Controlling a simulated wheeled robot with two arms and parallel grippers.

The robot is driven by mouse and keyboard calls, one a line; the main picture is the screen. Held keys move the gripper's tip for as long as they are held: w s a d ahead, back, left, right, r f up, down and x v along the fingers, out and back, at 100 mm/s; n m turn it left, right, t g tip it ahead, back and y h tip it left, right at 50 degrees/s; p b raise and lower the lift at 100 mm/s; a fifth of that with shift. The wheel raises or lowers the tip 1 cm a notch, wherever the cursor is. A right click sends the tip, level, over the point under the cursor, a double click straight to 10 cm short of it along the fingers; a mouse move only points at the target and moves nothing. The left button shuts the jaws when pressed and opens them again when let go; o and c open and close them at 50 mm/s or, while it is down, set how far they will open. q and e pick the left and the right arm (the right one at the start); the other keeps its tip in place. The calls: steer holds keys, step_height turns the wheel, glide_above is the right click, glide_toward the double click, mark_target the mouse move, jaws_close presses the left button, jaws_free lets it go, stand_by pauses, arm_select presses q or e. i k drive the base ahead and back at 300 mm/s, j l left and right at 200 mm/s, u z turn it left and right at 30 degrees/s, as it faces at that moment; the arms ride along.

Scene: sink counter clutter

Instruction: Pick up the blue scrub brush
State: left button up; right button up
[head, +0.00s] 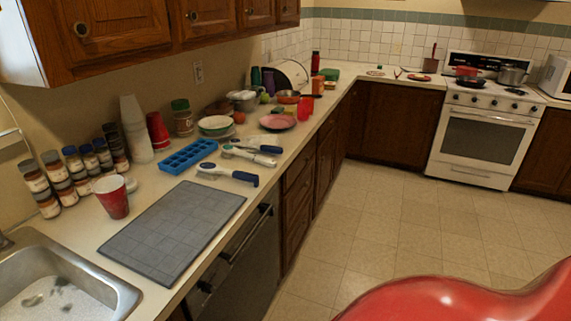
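Three brush-like tools lie close together on the counter, right of the blue ice tray. The nearest (228,173) is pale with dark blue at its right end. The middle one (249,155) is mostly white with a dark part at its left. At this size I cannot tell for sure which is the blue scrub brush. Neither of my grippers is in view.
A grey mat (172,230) lies between the sink (65,280) and the brushes. The blue ice tray (188,157), red cup (112,197), pink plate (277,122) and several spice jars (57,169) crowd the counter. The tiled floor (385,210) is open.

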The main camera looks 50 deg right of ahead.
mark_target(205, 168)
steer(key=z, duration=1.05)
steer(key=u, duration=1.45)
steer(key=z, duration=1.45)
steer(key=i+l, duration=0.1)
steer(key=l+u, duration=0.05)
